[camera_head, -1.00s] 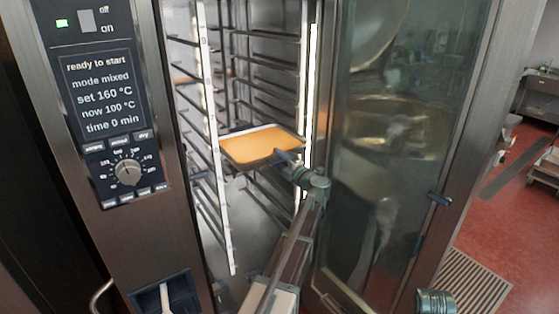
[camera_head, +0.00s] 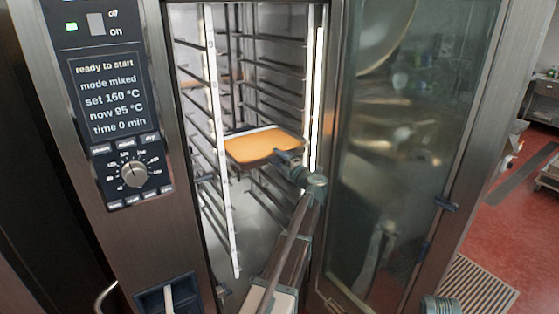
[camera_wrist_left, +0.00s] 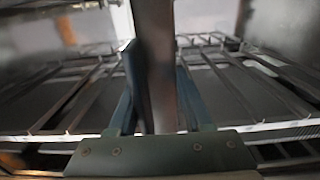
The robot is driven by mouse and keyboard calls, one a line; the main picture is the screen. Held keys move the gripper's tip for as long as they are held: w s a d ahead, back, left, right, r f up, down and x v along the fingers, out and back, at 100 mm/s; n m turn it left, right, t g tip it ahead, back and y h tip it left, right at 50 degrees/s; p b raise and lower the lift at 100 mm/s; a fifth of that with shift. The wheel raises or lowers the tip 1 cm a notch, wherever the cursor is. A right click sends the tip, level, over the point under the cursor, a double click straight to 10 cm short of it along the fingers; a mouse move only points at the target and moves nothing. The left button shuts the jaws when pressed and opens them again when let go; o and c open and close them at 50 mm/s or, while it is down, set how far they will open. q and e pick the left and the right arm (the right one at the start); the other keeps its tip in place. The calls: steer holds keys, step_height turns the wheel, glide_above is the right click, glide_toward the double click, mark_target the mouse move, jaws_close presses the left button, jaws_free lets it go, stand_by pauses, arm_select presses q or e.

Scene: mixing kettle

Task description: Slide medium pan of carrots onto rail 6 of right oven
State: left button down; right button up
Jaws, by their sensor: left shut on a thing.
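The medium pan of carrots (camera_head: 262,146), a shallow tray with an orange filling, is inside the open right oven between its side rails (camera_head: 214,120). It looks about level; I cannot tell which rail it is on or whether it rests on one. My left gripper (camera_head: 284,158) is shut on the pan's near edge, towards its right corner. In the left wrist view the gripper fingers (camera_wrist_left: 155,100) close around a dark upright strip, the pan's edge (camera_wrist_left: 155,50), and the rack wires show behind.
The glass oven door (camera_head: 390,170) stands open on the right. The control panel (camera_head: 105,95) on the left reads "ready to start", set 160 °C, now 95 °C. The rack levels above and below the pan look empty.

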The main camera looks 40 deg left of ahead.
arm_select(q)
steer(key=shift+a, duration=0.15)
steer(key=shift+x, duration=1.1)
steer(key=shift+c, duration=1.8)
jaws_free()
steer(key=shift+r, duration=0.1)
steer(key=o, duration=0.4)
steer(key=shift+c, duration=0.2)
steer(key=v, duration=1)
